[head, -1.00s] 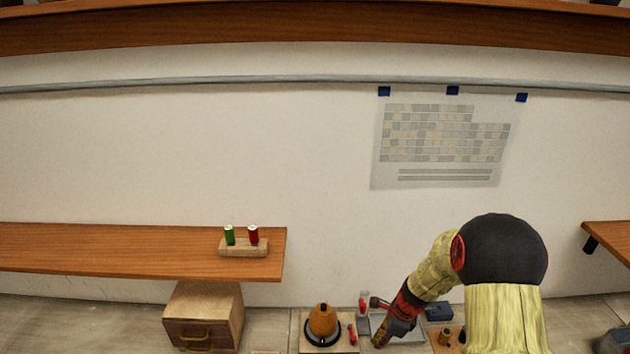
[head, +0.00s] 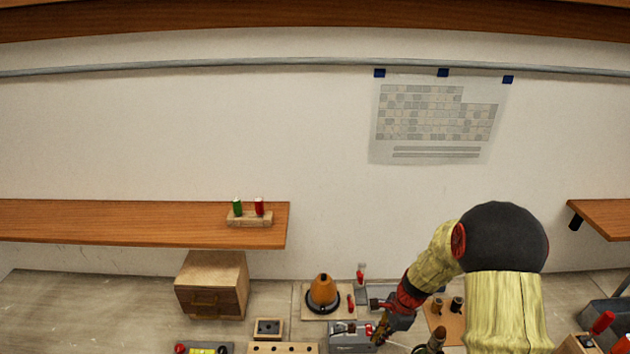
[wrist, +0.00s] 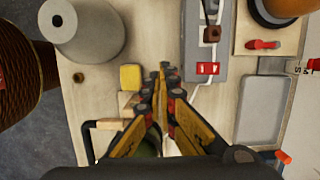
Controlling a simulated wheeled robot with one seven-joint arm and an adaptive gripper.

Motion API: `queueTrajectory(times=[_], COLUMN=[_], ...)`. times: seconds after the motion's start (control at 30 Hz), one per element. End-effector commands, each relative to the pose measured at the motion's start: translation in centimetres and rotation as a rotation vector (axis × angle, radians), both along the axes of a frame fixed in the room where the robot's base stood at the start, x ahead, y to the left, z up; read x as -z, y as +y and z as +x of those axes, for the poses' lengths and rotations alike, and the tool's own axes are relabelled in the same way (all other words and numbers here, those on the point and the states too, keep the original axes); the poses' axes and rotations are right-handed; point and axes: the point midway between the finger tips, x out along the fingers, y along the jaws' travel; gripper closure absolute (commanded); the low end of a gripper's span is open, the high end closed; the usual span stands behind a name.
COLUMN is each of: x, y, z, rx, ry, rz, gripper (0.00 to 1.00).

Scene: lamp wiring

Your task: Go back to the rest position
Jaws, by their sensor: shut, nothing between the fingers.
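My gripper (head: 380,335) shows low in the head view, at the end of my arm, pointing down over the bench to the right of the orange lamp part (head: 322,290). In the wrist view its yellow-and-black fingers (wrist: 164,72) are together with nothing between them. Below them is the bench top, with a yellow block (wrist: 130,77) just left of the tips and a grey box with a red switch (wrist: 207,69) to the right. The fingers appear apart from both. A dark-handled thing with a green round part lies partly hidden behind the fingers.
The wrist view shows a grey cone (wrist: 90,40), a grey tray (wrist: 262,112) and a red-handled tool (wrist: 263,44). The head view shows a wooden drawer box (head: 212,285) and a shelf (head: 120,222) holding green and red cylinders. Bare bench (head: 90,310) lies at the left.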

Motion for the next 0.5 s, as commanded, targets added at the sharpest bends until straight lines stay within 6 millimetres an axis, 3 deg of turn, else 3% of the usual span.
queueTrajectory(times=[0.17,0.5], x=[-0.5,-5.7], y=[0.2,0.3], z=[-3.2,-8.5], rx=[-0.210,-0.688], ry=[0.017,-0.056], rz=[0.009,-0.002], gripper=[1.00,1.00])
